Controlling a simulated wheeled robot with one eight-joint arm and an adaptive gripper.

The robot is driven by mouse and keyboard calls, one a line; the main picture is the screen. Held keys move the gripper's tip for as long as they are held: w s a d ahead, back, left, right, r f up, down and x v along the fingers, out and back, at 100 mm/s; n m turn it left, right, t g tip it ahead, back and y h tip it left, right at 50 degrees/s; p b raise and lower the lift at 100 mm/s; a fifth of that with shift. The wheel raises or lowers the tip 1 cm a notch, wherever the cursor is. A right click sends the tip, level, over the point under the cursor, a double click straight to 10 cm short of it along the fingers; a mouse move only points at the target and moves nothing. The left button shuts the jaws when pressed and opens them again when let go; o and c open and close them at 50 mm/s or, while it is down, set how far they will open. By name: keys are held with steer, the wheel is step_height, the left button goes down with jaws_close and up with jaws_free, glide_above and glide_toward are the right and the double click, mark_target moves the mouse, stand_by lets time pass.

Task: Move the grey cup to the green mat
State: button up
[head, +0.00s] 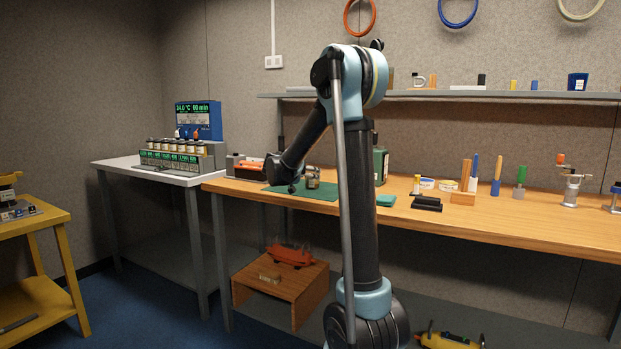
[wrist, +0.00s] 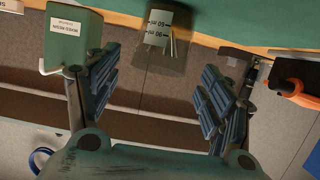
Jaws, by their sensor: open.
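A grey cup-like vessel (wrist: 146,52) with a pale label shows upside down at the top middle of the wrist view. Its base meets the green mat (wrist: 225,22), so it appears to stand upright on it. In the head view a small grey-brown vessel (head: 312,179) stands on the green mat (head: 325,195), close to my gripper (head: 290,186). I take it to be the same vessel. My gripper is open in the wrist view (wrist: 160,75), with nothing between its fingers. The vessel is beyond the fingertips, roughly centred between them and apart from them.
A green labelled canister (wrist: 75,38) stands to one side of the vessel; an orange-handled item (wrist: 295,90) is on the other. A teal pad (head: 386,200) and black blocks (head: 427,203) lie right of the mat. A shelf (head: 450,94) runs above the bench.

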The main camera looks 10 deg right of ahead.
steer(key=v, duration=0.7)
steer(key=s+d+f+g, duration=0.1)
steer(key=s+d, duration=0.1)
steer(key=s, duration=0.1)
steer(key=s+d+f+g, duration=0.1)
steer(key=s+d, duration=0.2)
steer(key=s, duration=0.1)
steer(key=s+d+f+n+g, duration=0.1)
steer(key=s+d, duration=0.2)
steer(key=s, duration=0.1)
steer(key=shift+s+f+y, duration=0.15)
steer(key=shift+f+y, duration=0.1)
steer(key=shift+y, duration=0.15)
steer(key=s+d+f+n+g+y, duration=0.25)
steer(key=s+f, duration=0.35)
steer(key=s, duration=0.6)
steer(key=s+d+f+n+g+y, duration=0.1)
steer(key=s+f+g+y, duration=0.15)
steer(key=s+f, duration=0.65)
steer(key=s+a+f+n+y, duration=0.1)
steer(key=s+a+f, duration=0.1)
steer(key=s, duration=0.6)
steer(key=s+a+f+n+g+y, duration=0.1)
steer(key=s+a+f+n, duration=0.1)
steer(key=s, duration=0.6)
steer(key=shift+a+f+g+y, duration=0.3)
steer(key=shift+f+y, duration=0.1)
steer(key=shift+f, duration=0.45)
steer(key=shift+s, duration=0.15)
